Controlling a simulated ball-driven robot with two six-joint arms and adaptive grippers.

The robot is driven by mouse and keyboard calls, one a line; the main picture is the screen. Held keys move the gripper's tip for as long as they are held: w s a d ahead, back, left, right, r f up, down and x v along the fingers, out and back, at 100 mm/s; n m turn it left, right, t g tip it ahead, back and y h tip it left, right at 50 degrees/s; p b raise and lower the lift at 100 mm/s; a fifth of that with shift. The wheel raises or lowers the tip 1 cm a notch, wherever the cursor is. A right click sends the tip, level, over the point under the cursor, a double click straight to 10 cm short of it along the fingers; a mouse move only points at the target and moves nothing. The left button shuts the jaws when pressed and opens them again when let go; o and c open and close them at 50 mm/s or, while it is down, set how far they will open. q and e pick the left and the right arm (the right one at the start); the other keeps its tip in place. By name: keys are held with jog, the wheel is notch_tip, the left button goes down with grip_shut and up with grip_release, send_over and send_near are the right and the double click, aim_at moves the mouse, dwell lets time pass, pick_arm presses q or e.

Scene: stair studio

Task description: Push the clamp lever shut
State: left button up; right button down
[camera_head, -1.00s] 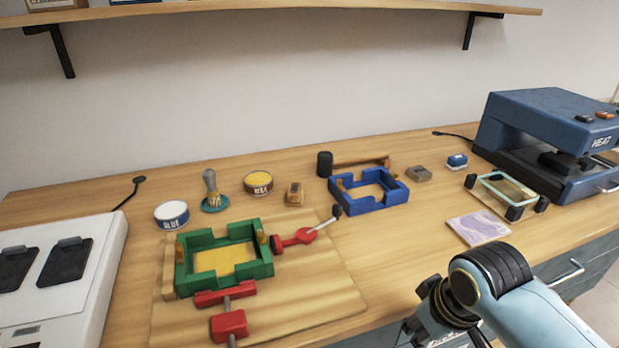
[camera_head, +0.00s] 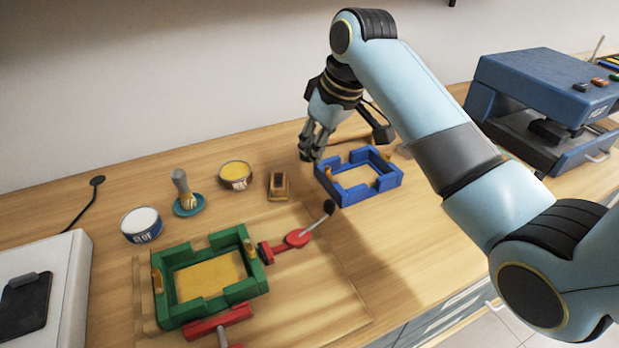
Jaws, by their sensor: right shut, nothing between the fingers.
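The clamp lever (camera_head: 317,222) is a thin metal bar with a dark knob, set on a red toggle clamp (camera_head: 297,238). It points up and to the right, away from the green frame (camera_head: 243,289) beside the clamp. The frame and clamp are on a wooden board (camera_head: 325,296). My right gripper (camera_head: 307,155) is shut and empty. It is above and behind the lever, near the left corner of the blue frame (camera_head: 389,182). My left gripper is not in view.
A brush on a teal dish (camera_head: 189,206), a glue tin (camera_head: 141,225), a yellow tin (camera_head: 235,175) and a small wooden block (camera_head: 278,186) stand behind the green frame. A second red clamp (camera_head: 217,324) is at the front. A blue heat press (camera_head: 545,90) stands at right.

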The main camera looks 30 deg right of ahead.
jog(key=x, duration=0.9)
jog(key=shift+f, duration=0.35)
jog(key=s+p, duration=0.1)
jog(key=s+d, duration=0.1)
jog(key=shift+s+d+p, duration=0.1)
jog(key=shift+s+p, duration=0.25)
jog(key=shift+s+d+f, duration=0.1)
jog(key=shift+s+d, duration=0.05)
jog(key=shift+s, duration=0.25)
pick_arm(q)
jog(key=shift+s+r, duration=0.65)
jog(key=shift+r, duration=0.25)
pick_arm(e)
jog(key=shift+f, duration=0.1)
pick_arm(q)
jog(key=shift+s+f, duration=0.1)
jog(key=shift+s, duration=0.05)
pick_arm(e)
jog(key=shift+d, duration=0.1)
